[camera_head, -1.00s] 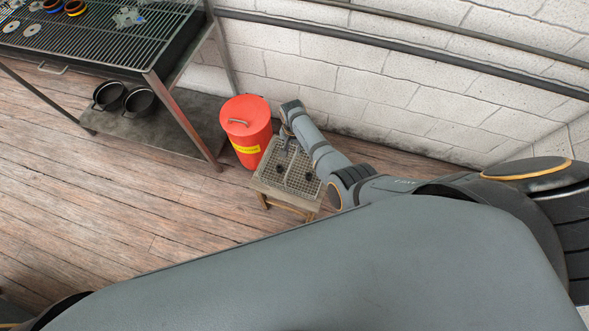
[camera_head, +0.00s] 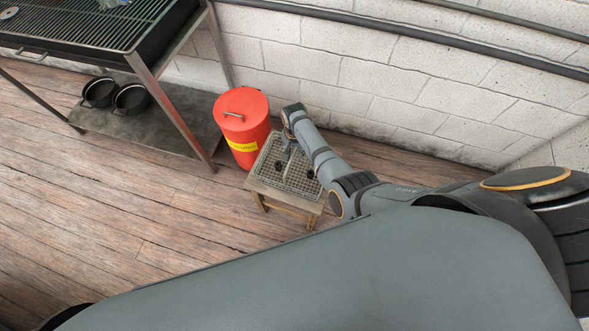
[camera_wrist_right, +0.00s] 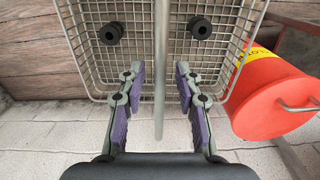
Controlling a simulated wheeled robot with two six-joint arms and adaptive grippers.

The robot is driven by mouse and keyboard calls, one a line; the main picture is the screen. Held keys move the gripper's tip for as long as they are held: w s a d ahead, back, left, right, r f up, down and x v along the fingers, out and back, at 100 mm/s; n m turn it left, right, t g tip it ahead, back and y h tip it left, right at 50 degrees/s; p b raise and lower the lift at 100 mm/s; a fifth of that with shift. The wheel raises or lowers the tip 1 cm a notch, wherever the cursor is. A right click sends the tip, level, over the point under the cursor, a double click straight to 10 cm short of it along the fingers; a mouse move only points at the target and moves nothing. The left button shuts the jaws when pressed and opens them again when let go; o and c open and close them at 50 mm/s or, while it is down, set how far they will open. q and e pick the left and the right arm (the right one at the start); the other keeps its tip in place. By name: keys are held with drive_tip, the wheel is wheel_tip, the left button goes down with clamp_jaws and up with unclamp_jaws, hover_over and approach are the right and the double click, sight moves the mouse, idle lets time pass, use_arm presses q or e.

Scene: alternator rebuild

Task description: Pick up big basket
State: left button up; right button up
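The big basket (camera_head: 268,167) is a grey wire-mesh basket on a small wooden stool (camera_head: 291,208). It holds black round parts (camera_wrist_right: 200,28). My right gripper (camera_head: 288,150) is over the basket, pointing down. In the right wrist view, the right gripper (camera_wrist_right: 160,88) has its fingers apart, one on each side of the basket's grey handle bar (camera_wrist_right: 159,60). The fingers do not appear to touch the bar. The basket's wire wall (camera_wrist_right: 240,65) shows beyond them. My left gripper is not in view.
A red lidded can (camera_head: 242,125) with a yellow label stands close beside the stool. A metal rack (camera_head: 140,75) with two black pots (camera_head: 131,99) on its lower shelf is at left. A white block wall (camera_head: 380,85) is behind. The wooden floor (camera_head: 120,215) is clear.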

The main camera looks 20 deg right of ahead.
drive_tip(key=shift+r, duration=0.2)
drive_tip(key=shift+c, duration=0.5)
clamp_jaws()
